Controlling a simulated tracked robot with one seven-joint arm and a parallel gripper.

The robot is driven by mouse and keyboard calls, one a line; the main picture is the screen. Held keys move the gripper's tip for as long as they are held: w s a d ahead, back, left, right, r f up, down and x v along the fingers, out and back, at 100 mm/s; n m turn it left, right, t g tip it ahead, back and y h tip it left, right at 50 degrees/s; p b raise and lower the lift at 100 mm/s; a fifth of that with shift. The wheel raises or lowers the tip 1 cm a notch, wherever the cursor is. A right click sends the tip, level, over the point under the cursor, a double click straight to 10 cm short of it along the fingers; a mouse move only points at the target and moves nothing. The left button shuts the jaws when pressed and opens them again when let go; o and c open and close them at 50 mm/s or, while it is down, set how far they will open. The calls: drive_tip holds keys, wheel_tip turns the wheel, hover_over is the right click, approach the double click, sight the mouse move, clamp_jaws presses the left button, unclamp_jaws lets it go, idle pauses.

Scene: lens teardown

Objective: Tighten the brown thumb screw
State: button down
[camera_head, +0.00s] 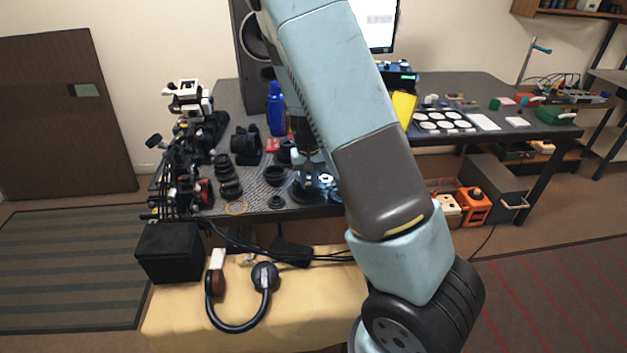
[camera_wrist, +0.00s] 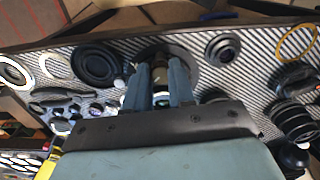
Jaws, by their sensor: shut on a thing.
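My gripper (camera_wrist: 162,78) points down over a dark round base (camera_wrist: 190,72) on the patterned table mat. Its two blue-grey fingers are shut on the brown thumb screw (camera_wrist: 161,72), which shows only as a small brownish strip between them. The rest of the screw and what it threads into are hidden by the fingers. In the head view my gripper (camera_head: 308,160) is low over the table's front part, and the screw cannot be made out there. The dark round base (camera_head: 301,194) shows partly beneath it.
Black lens rings (camera_head: 229,180) stand close on the left, with a thin yellow ring (camera_head: 236,208) near the front edge. A blue bottle (camera_head: 276,110) and a speaker (camera_head: 252,55) stand behind. Small parts (camera_head: 326,181) lie just right of my gripper. A white-welled tray (camera_head: 443,122) is farther right.

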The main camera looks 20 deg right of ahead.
sight(309, 183)
drive_tip(key=m, duration=0.4)
drive_tip(key=shift+d, duration=0.1)
drive_tip(key=shift+m, duration=2.1)
drive_tip(key=shift+d, duration=0.1)
drive_tip(key=c, duration=0.9)
unclamp_jaws()
drive_tip(key=shift+c, duration=0.2)
drive_tip(key=shift+w+a+r, duration=0.1)
drive_tip(key=shift+a+r, duration=0.1)
drive_tip(key=shift+r, duration=0.35)
wheel_tip(309, 183, up, 13)
drive_tip(key=shift+f, duration=0.2)
